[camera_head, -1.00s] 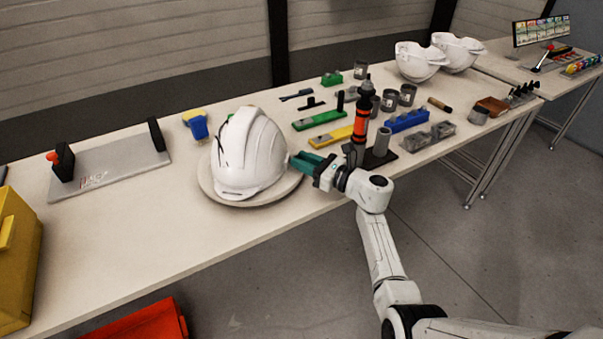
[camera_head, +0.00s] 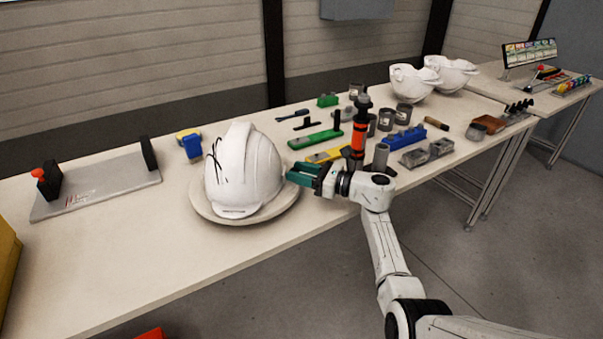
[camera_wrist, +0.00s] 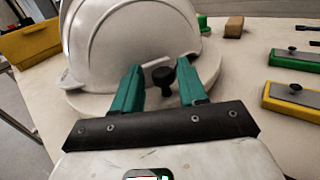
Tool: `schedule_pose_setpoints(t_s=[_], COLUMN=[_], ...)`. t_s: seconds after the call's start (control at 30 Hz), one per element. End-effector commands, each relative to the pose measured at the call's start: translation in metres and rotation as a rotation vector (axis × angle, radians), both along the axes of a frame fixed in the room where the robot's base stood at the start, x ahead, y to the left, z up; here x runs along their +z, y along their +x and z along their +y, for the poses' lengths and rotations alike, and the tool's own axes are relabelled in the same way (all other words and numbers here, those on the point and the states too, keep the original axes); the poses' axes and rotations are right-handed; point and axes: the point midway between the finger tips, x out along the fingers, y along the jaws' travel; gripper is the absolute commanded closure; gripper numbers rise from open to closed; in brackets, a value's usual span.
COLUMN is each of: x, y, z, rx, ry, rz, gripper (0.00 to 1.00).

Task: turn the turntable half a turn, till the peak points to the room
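The white helmet shell (camera_head: 243,165) sits upright on the round pale turntable (camera_head: 275,212), near the bench's front edge. Its peak appears low at the front in the head view, and low at the left in the wrist view. My gripper (camera_head: 300,173) is at the turntable's right side, close to the shell. In the wrist view its two teal fingers (camera_wrist: 160,88) are spread apart. A black knob (camera_wrist: 163,78) by the turntable's rim shows between them, with gaps on both sides. The head view hides the knob.
A grey plate fixture (camera_head: 95,190) is at the left. Two more white shells (camera_head: 413,82) stand farther back. The bench front (camera_head: 150,270) is clear.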

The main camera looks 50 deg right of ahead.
Motion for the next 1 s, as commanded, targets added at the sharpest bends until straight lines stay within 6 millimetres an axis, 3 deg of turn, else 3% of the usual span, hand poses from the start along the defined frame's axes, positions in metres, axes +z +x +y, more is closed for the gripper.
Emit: schedule_pose_setpoints(t_s=[0.43, 0.8, 1.0], x=[0.0, -0.001, -0.001], y=[-0.009, -0.072, -0.095], z=[-0.006, -0.029, -0.036], rx=[-0.007, -0.008, -0.004], ry=[0.0, 0.0, -0.001], rz=[-0.001, 0.0, 0.0], gripper=[0.5, 0.5, 0.5])
